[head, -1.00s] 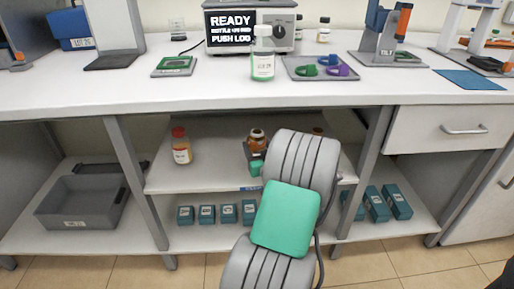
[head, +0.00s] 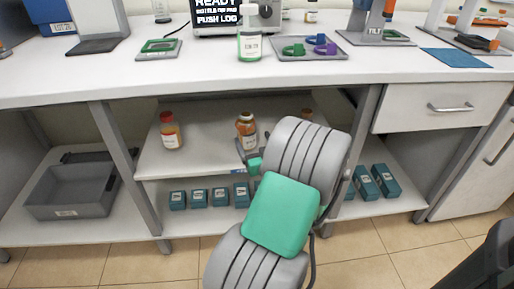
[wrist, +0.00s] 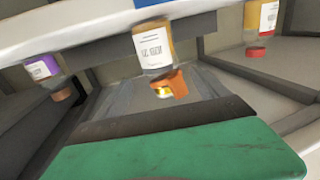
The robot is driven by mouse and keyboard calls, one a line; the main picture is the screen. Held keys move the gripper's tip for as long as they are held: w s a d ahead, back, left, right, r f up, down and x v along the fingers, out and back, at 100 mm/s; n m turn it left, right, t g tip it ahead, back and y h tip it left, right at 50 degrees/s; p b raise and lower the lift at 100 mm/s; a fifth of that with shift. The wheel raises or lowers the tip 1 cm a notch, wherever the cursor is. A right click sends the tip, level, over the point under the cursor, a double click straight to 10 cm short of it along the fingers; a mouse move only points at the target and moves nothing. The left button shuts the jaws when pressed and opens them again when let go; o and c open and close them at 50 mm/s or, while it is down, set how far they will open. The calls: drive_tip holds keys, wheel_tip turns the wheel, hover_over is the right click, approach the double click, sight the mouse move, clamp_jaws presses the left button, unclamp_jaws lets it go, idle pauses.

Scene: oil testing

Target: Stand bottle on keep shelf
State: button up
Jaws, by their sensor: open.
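Contact between the fingers and the bottle cannot be made out. A blue label (wrist: 146,2) marks the shelf's front edge.
A red-capped bottle (head: 171,131) stands left on the same shelf. A purple-labelled bottle (wrist: 42,68) stands on the other side, mostly hidden by my arm in the head view. Teal boxes (head: 199,198) line the lower shelf. A grey bin (head: 72,192) is at left.

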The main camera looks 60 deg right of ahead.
drive_tip(key=v, duration=0.4)
drive_tip(key=w+a+f+n+g+y, duration=0.1)
drive_tip(key=w+a+f+n+y, duration=0.1)
drive_tip(key=w+a+n+y, duration=0.45)
drive_tip(key=w+a+f+n+y, duration=0.15)
drive_tip(key=w+a+y, duration=0.4)
drive_tip(key=a, duration=0.75)
drive_tip(key=s+a+f+n+g+y, duration=0.15)
drive_tip(key=a+g, duration=0.25)
drive_tip(key=a, duration=0.4)
drive_tip(key=s+a+f+g+h, duration=0.1)
drive_tip(key=a+f+g, duration=0.25)
drive_tip(key=a, duration=0.55)
drive_tip(key=s+a+r+m+g+h, duration=0.2)
drive_tip(key=s+a+r+g, duration=0.25)
drive_tip(key=s, duration=0.45)
wheel_tip(320, 180, up, 36)
drive_tip(key=w+t+p, duration=0.1)
drive_tip(key=p, duration=3.3)
drive_tip(key=shift+w+a, duration=0.2)
drive_tip(key=shift+w, duration=0.15)
